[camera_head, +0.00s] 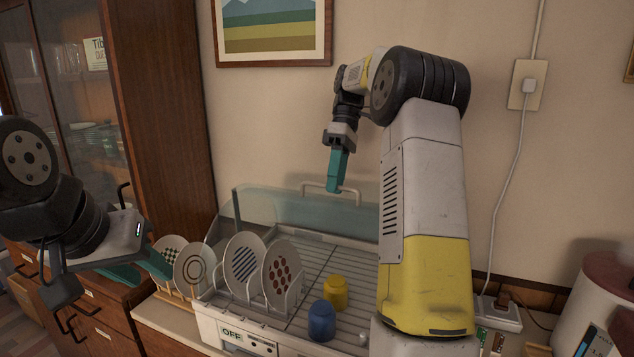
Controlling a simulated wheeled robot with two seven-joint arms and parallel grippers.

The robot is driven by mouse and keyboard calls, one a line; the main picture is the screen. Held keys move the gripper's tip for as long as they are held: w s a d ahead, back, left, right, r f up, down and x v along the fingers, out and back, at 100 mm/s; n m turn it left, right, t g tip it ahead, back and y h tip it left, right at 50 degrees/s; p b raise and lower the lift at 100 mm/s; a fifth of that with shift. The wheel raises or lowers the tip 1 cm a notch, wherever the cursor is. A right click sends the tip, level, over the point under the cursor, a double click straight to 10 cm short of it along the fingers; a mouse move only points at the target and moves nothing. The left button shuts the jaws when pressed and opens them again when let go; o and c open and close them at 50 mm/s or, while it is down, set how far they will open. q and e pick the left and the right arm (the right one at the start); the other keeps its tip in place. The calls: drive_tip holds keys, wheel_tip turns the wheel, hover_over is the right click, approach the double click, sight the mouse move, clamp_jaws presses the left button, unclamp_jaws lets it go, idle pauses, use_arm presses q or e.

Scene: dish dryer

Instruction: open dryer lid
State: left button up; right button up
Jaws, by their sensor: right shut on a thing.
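The dish dryer (222,322) stands on the counter with its rack uncovered in front. Its clear, greenish lid (290,214) is raised at the back of the rack. A pale bar handle (314,184) runs along the lid's upper edge. My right gripper (335,188) reaches down from above and is shut on the lid handle. Its fingertips hide part of the handle, and my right arm covers the dryer's right side. My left gripper (142,273) is empty at the left, its teal fingers apart, beside the plates and away from the lid.
Several patterned plates (243,262) stand upright at the left of the dryer. A blue cup (321,320) and a yellow cup (335,292) stand on the rack. A wooden cabinet (165,120) is at left. A rice cooker-like appliance (600,300) and a power strip (498,314) are at right.

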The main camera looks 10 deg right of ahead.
drive_tip(key=shift+o, duration=0.7)
drive_tip(key=shift+w+d, duration=0.15)
drive_tip(key=shift+d, duration=0.15)
drive_tip(key=shift+a, duration=0.1)
drive_tip(key=shift+a, duration=0.15)
drive_tip(key=shift+r, duration=0.55)
drive_tip(key=r, duration=0.1)
drive_tip(key=s+r, duration=0.1)
drive_tip(key=shift+a+r, duration=0.1)
drive_tip(key=shift+r, duration=0.2)
drive_tip(key=s+a, duration=0.2)
drive_tip(key=s, duration=0.5)
drive_tip(key=s+a+r, duration=0.1)
drive_tip(key=s+a, duration=0.2)
drive_tip(key=s, duration=0.4)
drive_tip(key=shift+a+r, duration=0.15)
drive_tip(key=shift+a, duration=0.2)
drive_tip(key=shift+s, duration=0.15)
